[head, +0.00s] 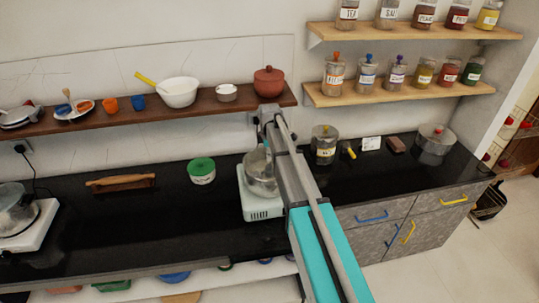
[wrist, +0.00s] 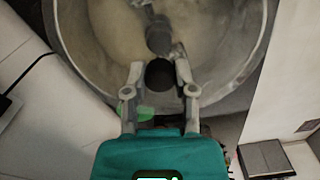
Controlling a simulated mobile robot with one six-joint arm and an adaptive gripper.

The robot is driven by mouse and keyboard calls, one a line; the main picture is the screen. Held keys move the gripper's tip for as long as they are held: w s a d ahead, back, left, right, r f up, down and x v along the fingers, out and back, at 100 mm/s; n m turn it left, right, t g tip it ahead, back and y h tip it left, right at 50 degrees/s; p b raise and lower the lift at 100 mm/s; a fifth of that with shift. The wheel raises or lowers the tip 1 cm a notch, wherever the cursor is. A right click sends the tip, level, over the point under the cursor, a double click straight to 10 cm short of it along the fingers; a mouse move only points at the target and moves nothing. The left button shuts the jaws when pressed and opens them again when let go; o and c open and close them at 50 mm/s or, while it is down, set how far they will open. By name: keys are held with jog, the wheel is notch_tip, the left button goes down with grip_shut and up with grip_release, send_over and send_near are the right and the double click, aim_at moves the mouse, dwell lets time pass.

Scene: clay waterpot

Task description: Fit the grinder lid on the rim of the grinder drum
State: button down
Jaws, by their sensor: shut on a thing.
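The grinder stands on the dark counter in the middle of the head view, with a metal drum (head: 257,183) on a white base (head: 263,207). In the wrist view the round drum (wrist: 72,48) opens below my gripper, with a pale inside and a grey central post. My gripper (wrist: 160,76) has both fingers closed around a dark round knob, which I take as the grinder lid's knob (wrist: 160,73). The lid's see-through body is hard to make out. I cannot tell whether it touches the rim. My arm hides the gripper in the head view.
A green-lidded tub (head: 201,170) and a rolling pin (head: 121,182) lie to the left. A labelled jar (head: 324,145) and a steel pot (head: 434,143) stand to the right. A wooden shelf (head: 215,103) with crockery runs above the counter.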

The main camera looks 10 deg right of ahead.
jog(key=shift+f, duration=0.25)
dwell(0.3)
jog(key=shift+c, duration=1.8)
grip_release()
jog(key=shift+o, duration=0.3)
jog(key=o, duration=0.3)
jog(key=shift+a+r, duration=0.1)
jog(key=shift+r, duration=0.15)
jog(key=shift+r+p, duration=3)
jog(key=shift+p, duration=0.05)
